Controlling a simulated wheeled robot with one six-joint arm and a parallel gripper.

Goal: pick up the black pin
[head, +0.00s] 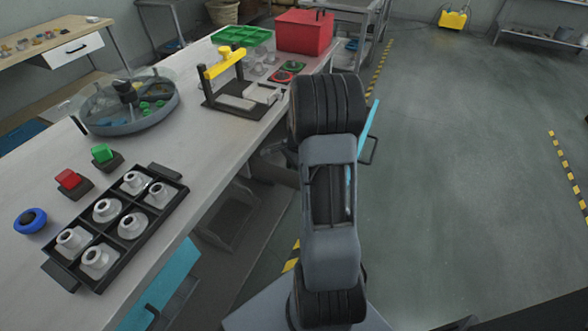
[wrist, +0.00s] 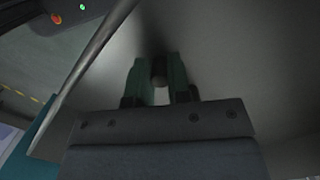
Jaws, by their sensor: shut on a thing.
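In the wrist view my gripper (wrist: 159,76) has two dark green fingers closed on a small dark, round-ended piece, the black pin (wrist: 158,69). Only its end shows between the fingertips; the rest is hidden or lost in shadow. A plain grey surface fills the view behind the fingers, and I cannot tell whether the pin touches it. In the head view my arm stands in the middle, to the right of the bench, and hides my gripper.
The long bench (head: 205,179) carries a black tray (head: 126,263) of white fittings, red (head: 68,178) and green (head: 102,153) buttons, a round tank (head: 135,126), a yellow-handled press (head: 222,62) and a red box (head: 304,33). The floor (head: 465,130) at right is clear.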

